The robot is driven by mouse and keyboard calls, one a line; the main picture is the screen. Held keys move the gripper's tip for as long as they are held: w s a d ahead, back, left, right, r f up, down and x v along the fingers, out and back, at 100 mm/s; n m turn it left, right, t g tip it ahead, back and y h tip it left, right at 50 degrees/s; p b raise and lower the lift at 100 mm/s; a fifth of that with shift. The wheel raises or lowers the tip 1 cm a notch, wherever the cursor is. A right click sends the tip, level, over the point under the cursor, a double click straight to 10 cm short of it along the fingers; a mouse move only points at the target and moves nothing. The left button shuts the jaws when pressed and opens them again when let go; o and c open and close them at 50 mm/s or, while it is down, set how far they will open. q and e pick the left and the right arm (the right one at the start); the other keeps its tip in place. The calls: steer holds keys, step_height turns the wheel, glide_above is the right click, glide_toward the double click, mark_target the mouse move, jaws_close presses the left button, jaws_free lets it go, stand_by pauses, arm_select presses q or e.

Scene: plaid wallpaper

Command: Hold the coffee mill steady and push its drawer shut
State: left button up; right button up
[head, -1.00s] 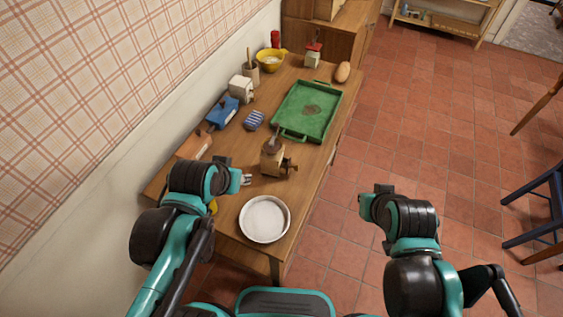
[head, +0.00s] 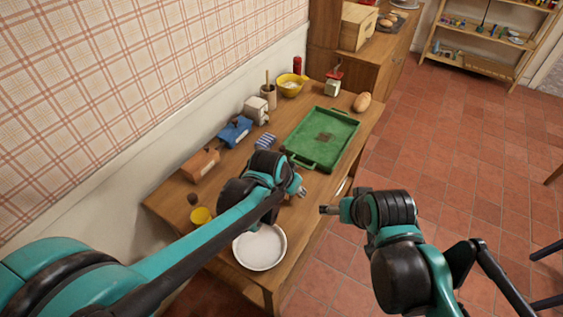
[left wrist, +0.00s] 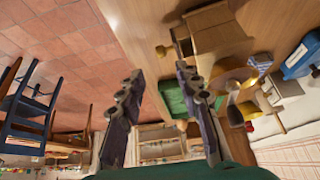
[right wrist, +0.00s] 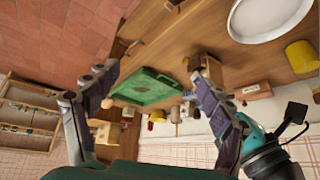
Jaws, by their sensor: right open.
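The coffee mill is a wooden box with a brass dome; it shows in the left wrist view (left wrist: 215,32). Its drawer (left wrist: 182,38) sticks out on the knob side, with a dark gap inside. In the head view my left arm hides most or all of the mill. The mill also shows in the right wrist view (right wrist: 210,70), beyond one finger. My left gripper (head: 300,190) is open and empty, close by the mill, with no contact visible. My right gripper (head: 326,209) is open and empty, off the table's right edge.
A white bowl (head: 259,248) and a yellow cup (head: 201,216) stand at the near end of the table. A green tray (head: 340,122) lies beyond my left gripper. Boxes and jars line the wall side. Open floor lies to the right.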

steer(key=w+a+r+m+g, duration=0.1)
steer(key=w+a+r+g, duration=0.15)
steer(key=w, duration=0.45)
steer(key=w+a+r+m+g, duration=0.1)
steer(key=w+a+m, duration=0.1)
steer(key=w+a, duration=0.35)
steer(key=w+a+f+g, duration=0.1)
steer(key=w+a+f, duration=0.1)
steer(key=w, duration=0.1)
steer(key=w+a+f, duration=0.2)
steer(key=w+a, duration=0.1)
steer(key=w+a+f+m+g, duration=0.1)
steer(key=w+a+f, duration=0.1)
steer(key=w, duration=0.2)
steer(key=shift+a+f+g, duration=0.15)
steer(key=shift+a+g, duration=0.1)
steer(key=shift+g, duration=0.1)
steer(key=shift+w+a+f, duration=0.2)
steer(key=shift+f, duration=0.4)
step_height(320, 180, down, 7)
steer(key=c, duration=1.7)
